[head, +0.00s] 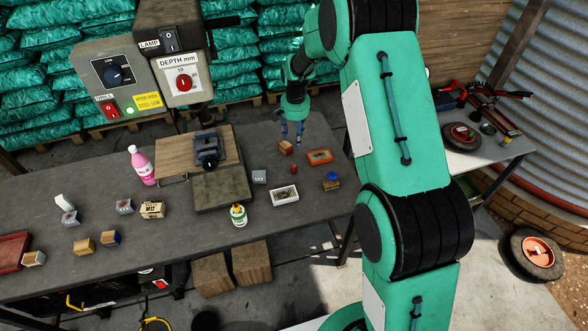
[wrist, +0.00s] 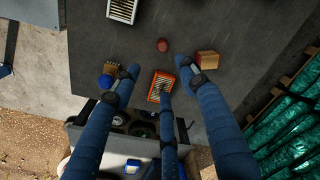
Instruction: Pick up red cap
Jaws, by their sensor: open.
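The red cap (head: 294,168) is a small, dark red, rounded piece on the dark workbench (head: 240,262), between a white tray and an orange-rimmed tray. In the wrist view the red cap (wrist: 162,45) sits above centre, beyond my fingertips and clear of other things. My gripper (head: 291,133) has blue fingers, spread apart and empty, above the bench and behind the cap in the head view. In the wrist view my gripper (wrist: 158,74) has its fingers around the view of the orange-rimmed tray (wrist: 152,97). The cap is fully visible and untouched.
A wooden block (wrist: 207,58) lies right of the cap in the wrist view, and a blue-topped item (wrist: 105,81) lies left. A white slotted tray (head: 285,186) is near the cap. A machine with a vise (head: 208,150) stands left. Bare bench surrounds the cap.

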